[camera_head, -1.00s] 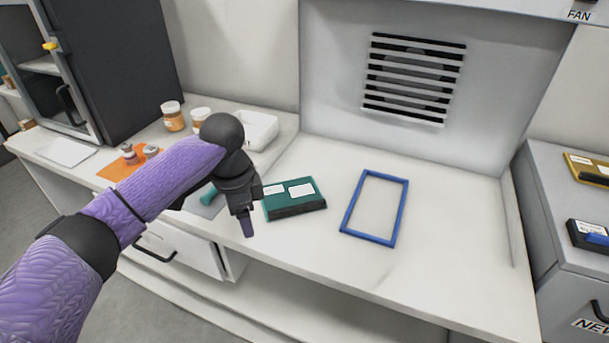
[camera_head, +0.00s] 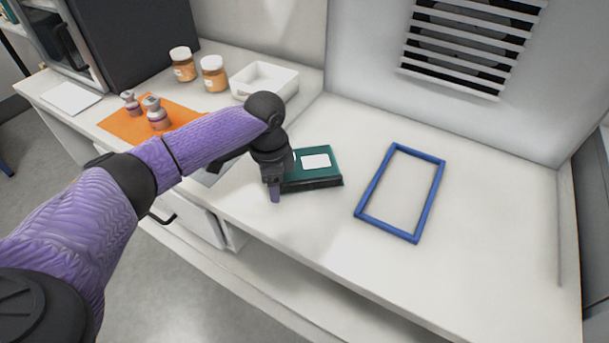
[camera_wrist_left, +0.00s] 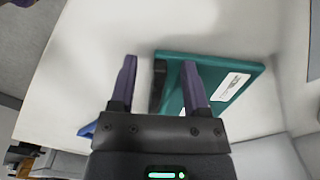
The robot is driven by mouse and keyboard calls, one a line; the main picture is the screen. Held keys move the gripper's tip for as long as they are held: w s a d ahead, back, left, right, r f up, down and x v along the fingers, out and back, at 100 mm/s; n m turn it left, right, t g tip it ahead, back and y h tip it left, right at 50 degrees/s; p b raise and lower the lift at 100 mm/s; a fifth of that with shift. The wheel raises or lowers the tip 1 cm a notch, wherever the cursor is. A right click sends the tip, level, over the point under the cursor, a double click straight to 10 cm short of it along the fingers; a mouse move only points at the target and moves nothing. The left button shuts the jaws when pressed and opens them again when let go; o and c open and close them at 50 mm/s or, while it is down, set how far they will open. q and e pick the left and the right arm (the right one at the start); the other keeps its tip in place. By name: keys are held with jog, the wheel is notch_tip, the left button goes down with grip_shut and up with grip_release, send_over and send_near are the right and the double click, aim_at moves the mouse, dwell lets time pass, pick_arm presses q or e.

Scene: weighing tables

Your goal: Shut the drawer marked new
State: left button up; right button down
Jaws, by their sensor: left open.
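The NEW label and its drawer front are not visible now; only part of the grey cabinet (camera_head: 592,200) shows at the right edge of the head view. A white drawer (camera_head: 190,217) with a black handle is under the left counter, and no label can be read on it. My left gripper (camera_head: 275,194) is over the counter's front part, beside the green boxy device (camera_head: 325,170). In the left wrist view the gripper (camera_wrist_left: 159,64) has its two purple fingers apart, with the green device (camera_wrist_left: 222,100) beyond them. My right gripper is in neither view.
A blue rectangular frame (camera_head: 436,190) lies on the white counter (camera_head: 480,245). Further left are a white tray (camera_head: 284,88), two orange jars (camera_head: 214,72) and small weights on an orange mat (camera_head: 113,122). A vent grille (camera_head: 455,60) is on the back wall. The counter right of the frame is clear.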

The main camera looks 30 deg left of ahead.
pick_arm(q)
jog(key=shift+c, duration=0.2)
jog(key=shift+r, duration=0.1)
grip_shut()
jog(key=shift+r, duration=0.1)
